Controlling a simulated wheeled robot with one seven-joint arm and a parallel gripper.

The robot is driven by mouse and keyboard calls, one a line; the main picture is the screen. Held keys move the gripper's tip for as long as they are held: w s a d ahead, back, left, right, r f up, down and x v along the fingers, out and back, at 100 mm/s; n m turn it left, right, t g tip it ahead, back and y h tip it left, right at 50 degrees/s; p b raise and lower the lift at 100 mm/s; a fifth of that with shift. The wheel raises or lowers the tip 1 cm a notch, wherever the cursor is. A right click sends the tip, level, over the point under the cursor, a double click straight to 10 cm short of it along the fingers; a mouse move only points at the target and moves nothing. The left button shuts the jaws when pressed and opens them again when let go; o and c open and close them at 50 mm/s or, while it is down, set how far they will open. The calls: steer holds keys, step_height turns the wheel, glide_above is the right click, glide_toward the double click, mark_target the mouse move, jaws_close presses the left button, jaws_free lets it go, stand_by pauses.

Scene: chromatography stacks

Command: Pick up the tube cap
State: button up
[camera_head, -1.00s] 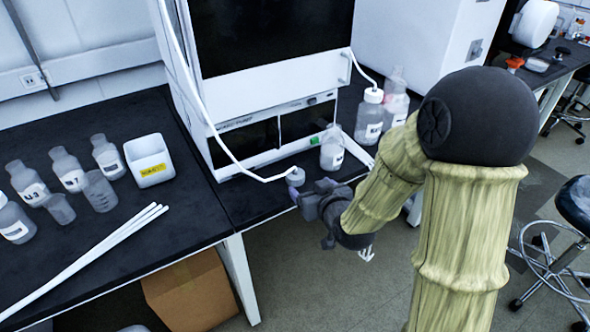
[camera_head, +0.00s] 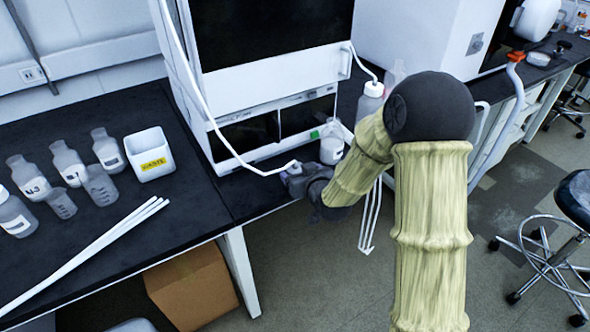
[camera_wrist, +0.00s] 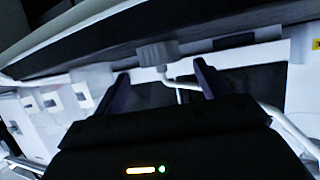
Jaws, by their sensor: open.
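The tube cap (camera_head: 292,166) is a small grey cylinder at the end of a white tube (camera_head: 236,160), near the front edge of the dark bench before the white instrument. My gripper (camera_head: 294,180) is right by it in the head view and partly hides it. The fingers look empty. I cannot tell whether their tips reach the cap.
The white instrument (camera_head: 265,85) stands close behind the cap. A labelled bottle (camera_head: 331,147) stands to the right, with a tubed bottle (camera_head: 370,100) behind. At left are several bottles, a white bin (camera_head: 148,155) and white rods (camera_head: 85,262). The bench's front edge is close to my gripper.

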mark_target(296, 168)
steer(key=x, duration=0.5)
steer(key=shift+s+f, duration=0.1)
steer(key=shift+f, duration=0.05)
steer(key=c, duration=1.1)
